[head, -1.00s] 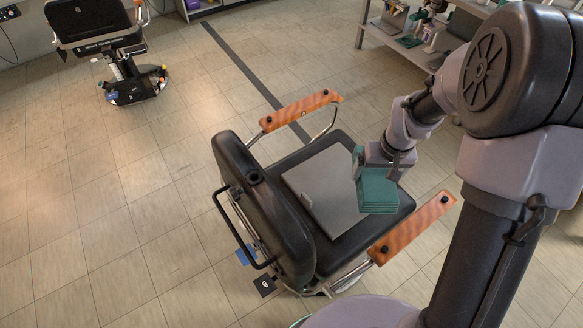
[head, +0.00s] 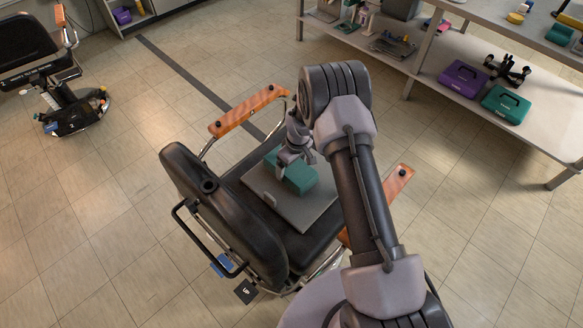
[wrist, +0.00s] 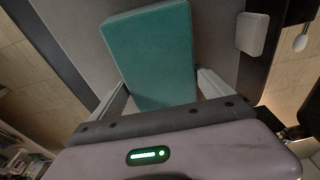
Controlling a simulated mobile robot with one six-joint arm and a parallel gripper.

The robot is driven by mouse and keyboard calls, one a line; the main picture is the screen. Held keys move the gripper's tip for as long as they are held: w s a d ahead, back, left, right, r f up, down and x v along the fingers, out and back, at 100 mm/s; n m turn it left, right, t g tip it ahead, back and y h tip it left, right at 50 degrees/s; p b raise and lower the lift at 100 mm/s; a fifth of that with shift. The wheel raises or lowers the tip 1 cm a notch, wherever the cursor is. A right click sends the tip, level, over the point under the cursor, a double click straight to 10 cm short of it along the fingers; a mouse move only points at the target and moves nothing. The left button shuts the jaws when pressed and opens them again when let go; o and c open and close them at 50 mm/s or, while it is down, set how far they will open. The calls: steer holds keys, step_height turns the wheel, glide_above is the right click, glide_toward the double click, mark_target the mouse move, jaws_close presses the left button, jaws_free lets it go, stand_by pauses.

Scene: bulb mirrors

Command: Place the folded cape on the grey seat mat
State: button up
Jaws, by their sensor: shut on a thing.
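The folded cape (head: 298,176) is a teal, flat block of folded cloth. In the head view it is over the grey seat mat (head: 305,212), which lies on the black seat of the barber chair. My gripper (head: 290,170) is shut on the cape near its left side. In the wrist view the cape (wrist: 150,55) lies between the two fingers (wrist: 160,95), with the grey mat (wrist: 75,30) behind it. I cannot tell whether the cape touches the mat. A small light block (wrist: 252,33) stands at the mat's edge.
The chair has a black backrest (head: 225,215) and two orange armrests (head: 248,110), close on both sides of my arm. A shelf unit (head: 440,75) with purple (head: 463,78) and teal (head: 506,104) boxes stands at right. Another chair (head: 40,60) is far left. Floor between is clear.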

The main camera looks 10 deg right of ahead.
steer(key=shift+r, duration=0.15)
steer(key=o, duration=1.2)
steer(key=shift+f, duration=0.2)
steer(key=shift+o, duration=0.2)
step_height(320, 180, up, 12)
steer(key=s+p, duration=0.1)
steer(key=p, duration=0.4)
step_height(320, 180, up, 16)
steer(key=f+m+t, duration=0.1)
steer(key=m, duration=0.2)
glide_above(295, 167)
steer(key=s, duration=0.2)
steer(key=s+r+m+t, duration=0.1)
steer(key=s+r, duration=0.4)
steer(key=r, duration=0.4)
steer(key=s+a+r+m+t, duration=0.1)
steer(key=s+r+m, duration=0.2)
steer(key=s, duration=0.9)
steer(key=s+a+r+m+t+y, duration=0.1)
steer(key=s+r+m, duration=0.3)
steer(key=s+r, duration=0.4)
steer(key=s, duration=0.4)
steer(key=shift+a, duration=0.3)
